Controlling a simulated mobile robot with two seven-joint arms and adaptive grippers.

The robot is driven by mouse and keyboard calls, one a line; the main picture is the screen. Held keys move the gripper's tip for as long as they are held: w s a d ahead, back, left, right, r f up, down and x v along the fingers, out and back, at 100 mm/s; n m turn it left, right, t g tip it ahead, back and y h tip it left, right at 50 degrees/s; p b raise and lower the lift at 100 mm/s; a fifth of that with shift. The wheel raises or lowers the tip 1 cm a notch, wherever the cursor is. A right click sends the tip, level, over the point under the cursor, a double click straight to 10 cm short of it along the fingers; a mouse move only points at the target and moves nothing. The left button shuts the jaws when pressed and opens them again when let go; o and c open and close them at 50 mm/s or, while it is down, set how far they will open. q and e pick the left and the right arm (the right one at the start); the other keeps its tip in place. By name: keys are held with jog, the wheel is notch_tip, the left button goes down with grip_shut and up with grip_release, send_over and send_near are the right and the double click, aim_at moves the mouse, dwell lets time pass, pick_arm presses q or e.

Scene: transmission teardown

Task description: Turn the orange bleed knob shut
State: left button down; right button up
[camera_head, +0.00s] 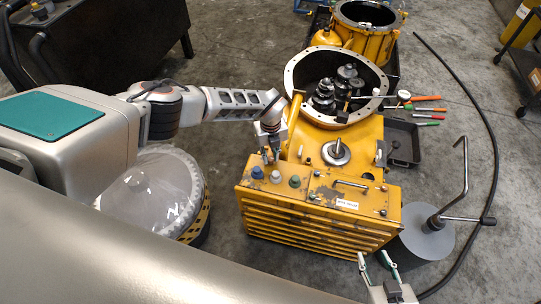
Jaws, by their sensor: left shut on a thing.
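The yellow ribbed unit (310,215) stands in the middle with a row of small knobs on its top left. My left gripper (270,158) points down at the back of this row. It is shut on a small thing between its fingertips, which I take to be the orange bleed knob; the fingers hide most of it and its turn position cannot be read. A blue knob (257,172), a pale knob (276,177) and a green knob (295,181) show just in front of the fingers. My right gripper (376,262) is open and empty at the bottom, near the unit's front right corner.
Behind is an open yellow bell housing (300,75) with dark gears. Hand tools (428,110) and a black tray (415,145) lie to the right. A grey cylinder (425,245) with a bent metal bar (464,180) stands right, beside a black hose (493,150).

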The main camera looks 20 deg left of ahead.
aim_at(271, 159)
pick_arm(q)
jog(key=shift+s+f+m, duration=0.1)
jog(key=shift+s+m, duration=0.05)
jog(key=shift+m, duration=0.35)
jog(key=c, duration=1.8)
grip_release()
jog(key=shift+c, duration=0.2)
jog(key=shift+r, duration=0.2)
jog(key=shift+r, duration=0.2)
notch_tip(271, 159, up, 11)
jog(key=shift+r, duration=0.2)
